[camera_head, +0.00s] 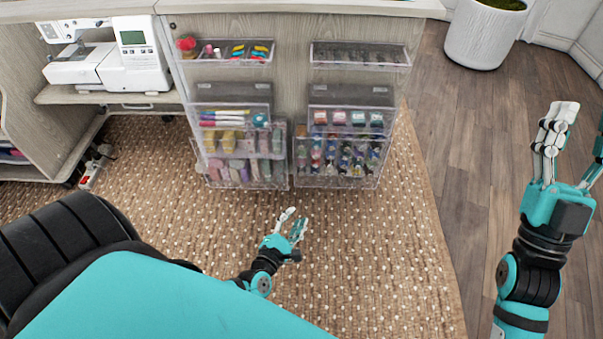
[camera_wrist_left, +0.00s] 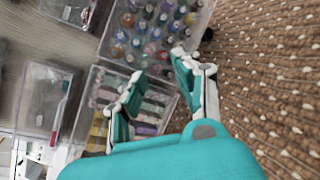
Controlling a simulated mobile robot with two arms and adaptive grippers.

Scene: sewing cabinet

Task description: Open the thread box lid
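Clear plastic boxes hang in two columns on the cabinet front; I cannot tell for sure which one is the thread box. The lower right box (camera_head: 343,170) holds many small coloured spools or bottles and also shows in the left wrist view (camera_wrist_left: 155,30). The lower left box (camera_head: 243,172) holds pastel rolls and shows in the left wrist view (camera_wrist_left: 150,118). My left gripper (camera_head: 293,223) is open and empty, low in front of these boxes and apart from them. Its spread fingers show in the left wrist view (camera_wrist_left: 160,85). My right gripper (camera_head: 574,150) is open and empty at the far right.
Above are boxes with pens (camera_head: 225,118) and small spools (camera_head: 348,119), grey panels behind them, and shallow top trays (camera_head: 230,55). A sewing machine (camera_head: 135,60) stands left. A white planter (camera_head: 484,35) stands back right. The woven rug (camera_head: 370,250) is clear.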

